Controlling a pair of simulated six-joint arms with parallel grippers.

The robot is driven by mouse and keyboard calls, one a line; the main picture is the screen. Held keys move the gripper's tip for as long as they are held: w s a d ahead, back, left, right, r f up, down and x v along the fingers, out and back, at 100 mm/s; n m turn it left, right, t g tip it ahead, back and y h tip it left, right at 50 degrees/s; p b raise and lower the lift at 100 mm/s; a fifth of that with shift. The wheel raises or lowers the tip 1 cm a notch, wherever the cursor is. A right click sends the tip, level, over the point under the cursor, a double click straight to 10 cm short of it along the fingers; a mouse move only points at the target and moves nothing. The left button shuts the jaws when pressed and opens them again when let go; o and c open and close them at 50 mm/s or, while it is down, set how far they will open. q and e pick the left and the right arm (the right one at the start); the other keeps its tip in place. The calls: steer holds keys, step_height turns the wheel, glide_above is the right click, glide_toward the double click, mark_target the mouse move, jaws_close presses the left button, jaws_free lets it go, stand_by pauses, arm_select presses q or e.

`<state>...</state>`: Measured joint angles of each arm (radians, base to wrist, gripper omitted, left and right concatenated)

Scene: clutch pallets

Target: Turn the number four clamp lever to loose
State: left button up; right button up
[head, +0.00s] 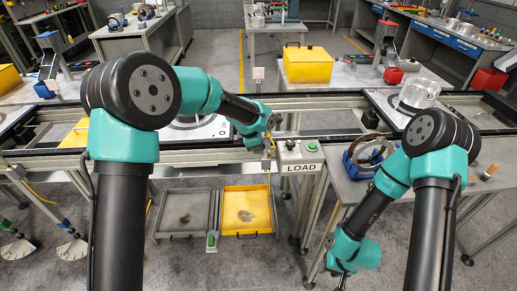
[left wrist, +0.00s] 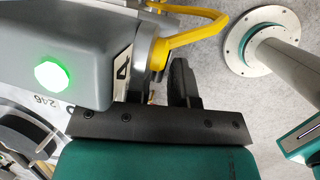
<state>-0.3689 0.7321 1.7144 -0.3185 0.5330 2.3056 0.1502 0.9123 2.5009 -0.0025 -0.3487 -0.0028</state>
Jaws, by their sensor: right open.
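The number four clamp lever (left wrist: 195,32) is a yellow bent bar in the left wrist view. It comes off a round metal pivot beside a grey housing (left wrist: 70,60) with a "4" label (left wrist: 122,72) and a lit green lamp (left wrist: 53,76). My left gripper (left wrist: 168,85) is close to the pivot, below the lever in that view. In the head view my left gripper (head: 267,142) is beside the LOAD box (head: 301,156). My right gripper (head: 342,268) hangs low, open, away from the lever.
A conveyor frame (head: 350,104) runs across behind my arms. A grey tray (head: 184,214) and a yellow tray (head: 247,211) are below it. A blue fixture with a metal ring (head: 368,152) stands on the right table. A yellow bin (head: 310,65) stands behind.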

arm_select(q)
steer(key=v, duration=1.5)
steer(key=shift+r, duration=0.25)
steer(key=shift+o, duration=0.2)
steer(key=shift+s+a, duration=0.1)
steer(key=shift+s, duration=0.05)
